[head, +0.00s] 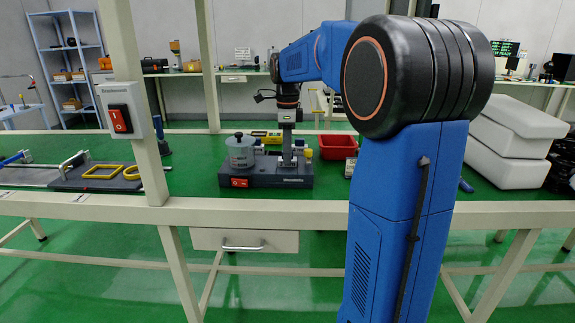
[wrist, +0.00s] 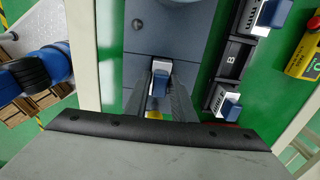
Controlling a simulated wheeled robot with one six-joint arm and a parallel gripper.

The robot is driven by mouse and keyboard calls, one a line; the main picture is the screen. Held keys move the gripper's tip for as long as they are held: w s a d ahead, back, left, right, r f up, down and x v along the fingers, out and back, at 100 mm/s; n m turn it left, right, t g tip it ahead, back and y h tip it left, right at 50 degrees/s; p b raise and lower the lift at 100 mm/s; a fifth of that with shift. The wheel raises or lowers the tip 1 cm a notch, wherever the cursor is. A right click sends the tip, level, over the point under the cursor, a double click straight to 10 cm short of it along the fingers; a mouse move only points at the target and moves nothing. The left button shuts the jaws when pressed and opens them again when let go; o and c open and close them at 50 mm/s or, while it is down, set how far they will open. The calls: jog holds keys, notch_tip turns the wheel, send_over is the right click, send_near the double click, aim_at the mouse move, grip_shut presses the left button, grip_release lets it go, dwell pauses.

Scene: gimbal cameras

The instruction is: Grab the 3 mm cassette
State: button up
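A small white cassette with a blue end (wrist: 160,81) sits at the edge of a dark blue-grey machine (wrist: 165,28) in the wrist view. My gripper (wrist: 162,84) has one finger on each side of it. Whether the fingers press on it is not clear. Two similar white and blue cassettes, one at the top (wrist: 268,14) and one lower down (wrist: 229,106), are at a black rack marked B (wrist: 232,62). No size marking is readable. In the head view my gripper (head: 287,158) points down at the machine (head: 265,182), and its fingertips are hard to make out.
A clear canister (head: 240,153) stands on the machine's left part. A red bin (head: 338,147) and a yellow device (head: 273,137) are behind it. White cases (head: 510,140) are stacked at right. A post with a red switch (head: 121,119) and a yellow-handled tool (head: 104,171) are at left.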

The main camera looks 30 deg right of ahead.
grip_shut()
